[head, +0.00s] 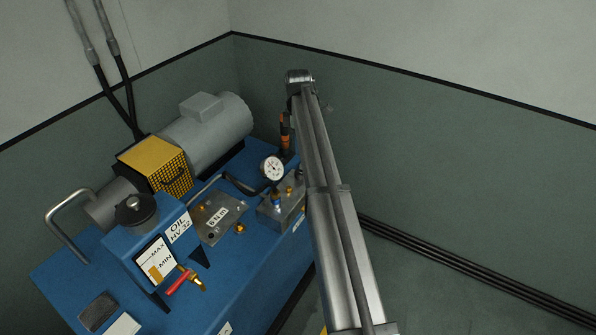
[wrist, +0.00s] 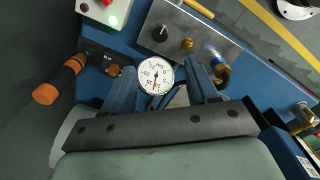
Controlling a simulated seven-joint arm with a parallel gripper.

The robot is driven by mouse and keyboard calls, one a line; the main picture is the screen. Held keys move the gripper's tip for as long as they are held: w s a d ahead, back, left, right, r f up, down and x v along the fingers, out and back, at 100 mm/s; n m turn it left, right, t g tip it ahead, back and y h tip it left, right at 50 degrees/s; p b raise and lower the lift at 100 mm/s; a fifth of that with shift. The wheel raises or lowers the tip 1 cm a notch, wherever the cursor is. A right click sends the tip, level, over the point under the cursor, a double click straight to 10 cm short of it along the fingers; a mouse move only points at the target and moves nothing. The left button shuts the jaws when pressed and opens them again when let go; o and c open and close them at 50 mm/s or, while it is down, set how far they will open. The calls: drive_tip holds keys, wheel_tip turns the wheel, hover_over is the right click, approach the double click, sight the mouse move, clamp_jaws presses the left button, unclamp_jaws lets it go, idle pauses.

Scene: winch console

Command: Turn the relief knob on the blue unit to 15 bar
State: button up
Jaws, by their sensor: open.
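The blue unit (head: 255,262) stands left of my arm in the head view. A round white pressure gauge (head: 272,167) rises above a grey metal block (head: 268,212) with small brass and blue fittings. The gauge (wrist: 155,76) also shows in the wrist view, between my finger tips; its reading is too small to be sure of. A black knob (wrist: 159,33) and a brass knob (wrist: 187,44) sit on a grey plate beyond it. I cannot tell which is the relief knob. My gripper (wrist: 160,70) is open with nothing between its fingers; the head view does not show its fingers.
An orange-ended handle (wrist: 60,80) lies left of the gauge in the wrist view. The head view shows a grey motor (head: 212,130), a yellow mesh guard (head: 160,165), an oil tank with a black cap (head: 135,208) and a red-handled valve (head: 180,283).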

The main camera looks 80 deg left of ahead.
sight(298, 172)
drive_tip(key=shift+n, duration=0.8)
wheel_tip(298, 172, down, 14)
drive_tip(key=shift+r, duration=0.1)
drive_tip(key=shift+c, duration=0.3)
drive_tip(key=c, duration=1)
drive_tip(key=shift+m, duration=0.4)
